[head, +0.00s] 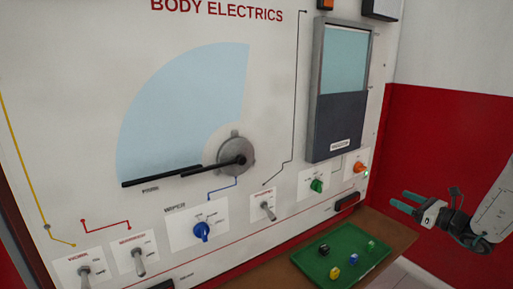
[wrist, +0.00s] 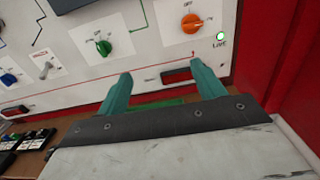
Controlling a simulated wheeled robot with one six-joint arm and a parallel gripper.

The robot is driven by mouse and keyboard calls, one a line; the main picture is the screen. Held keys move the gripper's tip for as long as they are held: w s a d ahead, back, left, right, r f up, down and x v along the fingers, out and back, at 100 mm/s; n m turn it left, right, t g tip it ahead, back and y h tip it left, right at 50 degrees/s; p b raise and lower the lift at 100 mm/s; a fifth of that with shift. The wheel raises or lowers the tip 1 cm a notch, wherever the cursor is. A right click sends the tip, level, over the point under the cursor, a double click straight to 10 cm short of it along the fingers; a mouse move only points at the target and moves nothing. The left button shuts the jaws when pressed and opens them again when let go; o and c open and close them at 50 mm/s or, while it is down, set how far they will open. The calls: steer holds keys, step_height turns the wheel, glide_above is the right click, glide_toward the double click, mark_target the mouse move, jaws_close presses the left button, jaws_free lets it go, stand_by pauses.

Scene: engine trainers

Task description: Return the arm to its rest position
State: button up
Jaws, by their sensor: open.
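My gripper (head: 404,202) is at the right of the head view, in front of the red wall and apart from the panel. Its two green fingers are spread with nothing between them. In the wrist view my gripper (wrist: 160,88) points toward the lower right of the white panel (wrist: 150,55). The orange knob (wrist: 190,24), the green knob (wrist: 104,47) and a lit green lamp (wrist: 220,36) show beyond the fingers. My arm enters from the right edge of the head view.
The Body Electrics panel (head: 90,50) carries a wiper (head: 235,160), a blue knob (head: 202,231) and toggle switches. Below it, a green tray (head: 320,262) with several small coloured pieces lies on a brown shelf (head: 395,236). A red and white wall (head: 425,130) stands behind my gripper.

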steer(key=s+a+r+n+g, duration=0.3)
steer(key=s+a+n+g, duration=1.2)
steer(key=s+a, duration=0.4)
steer(key=s+r+n+h, duration=0.3)
steer(key=s+n, duration=0.2)
steer(key=s, duration=0.2)
steer(key=s+a+r+n+t+h, duration=0.1)
steer(key=s+r+n+h, duration=0.2)
steer(key=s, duration=0.5)
steer(key=s+a+r+n+h, duration=0.1)
steer(key=s+r+n+h, duration=0.2)
steer(key=s+n, duration=0.3)
steer(key=shift+s+n+h, duration=0.3)
steer(key=shift+s+h, duration=0.1)
steer(key=shift+s, duration=0.25)
steer(key=shift+a, duration=0.1)
